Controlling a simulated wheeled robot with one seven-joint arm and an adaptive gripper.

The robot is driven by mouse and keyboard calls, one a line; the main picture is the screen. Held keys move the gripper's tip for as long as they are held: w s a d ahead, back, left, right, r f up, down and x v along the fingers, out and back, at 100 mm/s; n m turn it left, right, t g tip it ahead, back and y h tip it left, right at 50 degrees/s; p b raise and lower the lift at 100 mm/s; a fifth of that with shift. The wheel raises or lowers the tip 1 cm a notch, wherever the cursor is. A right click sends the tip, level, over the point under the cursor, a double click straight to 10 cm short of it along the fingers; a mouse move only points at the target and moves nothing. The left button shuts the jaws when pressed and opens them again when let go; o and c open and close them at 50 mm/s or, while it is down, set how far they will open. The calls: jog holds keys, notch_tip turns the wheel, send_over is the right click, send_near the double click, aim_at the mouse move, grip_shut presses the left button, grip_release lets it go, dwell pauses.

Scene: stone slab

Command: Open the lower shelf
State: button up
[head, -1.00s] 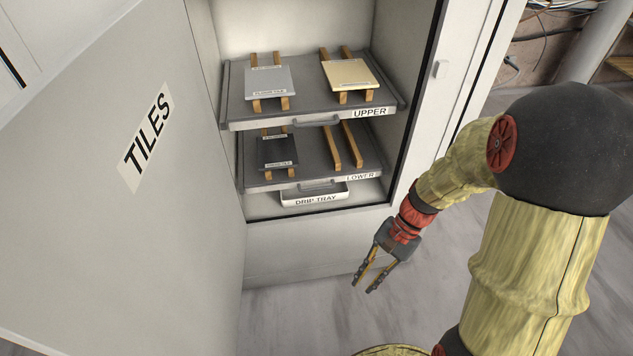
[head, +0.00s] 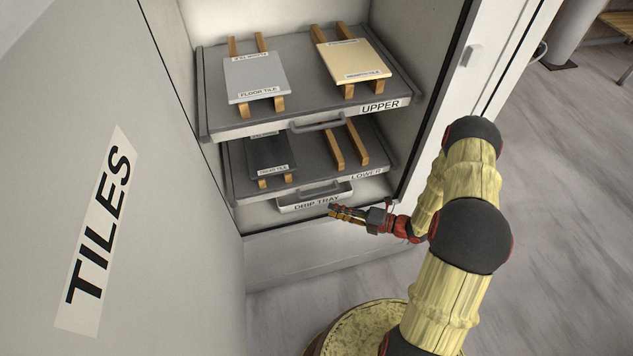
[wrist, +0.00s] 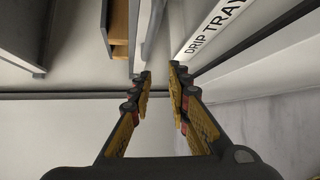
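The lower shelf (head: 312,168) is a grey pull-out tray labelled LOWER inside the cabinet, under the upper shelf. Its grey bar handle (head: 320,190) is at the middle of its front edge. A dark tile (head: 268,155) lies on wooden strips on its left; two bare strips (head: 347,147) lie on its right. My gripper (head: 332,210) is in front of and slightly below the handle in the head view, pointing left. In the wrist view my gripper (wrist: 160,76) is open, with a gap between its fingertips and nothing clearly held. Whether it touches the handle cannot be told.
The upper shelf (head: 298,118) carries a grey floor tile (head: 255,78) and a cream tile (head: 352,60). A white drip tray (head: 312,202) sits just below the lower shelf, close to my gripper. The cabinet door labelled TILES (head: 150,130) stands open at left.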

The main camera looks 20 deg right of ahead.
aim_at(320, 193)
jog(key=shift+w+a+r+m+t+b, duration=0.1)
jog(key=shift+w+a+m+t+b, duration=0.2)
jog(key=shift+w+a+m, duration=0.75)
jog(key=shift+w+a+r+m+t+b, duration=0.15)
jog(key=shift+w+a+m+b, duration=0.2)
jog(key=shift+w, duration=1.25)
jog(key=shift+w+a+f+m+t+b, duration=0.1)
jog(key=shift+w+a+m+t+b, duration=0.2)
jog(key=shift+w+a+m, duration=0.75)
jog(key=shift+w+d+r+n, duration=0.1)
jog(key=shift+w+d+n, duration=0.2)
jog(key=shift+d, duration=0.2)
jog(key=shift+c, duration=0.9)
grip_shut()
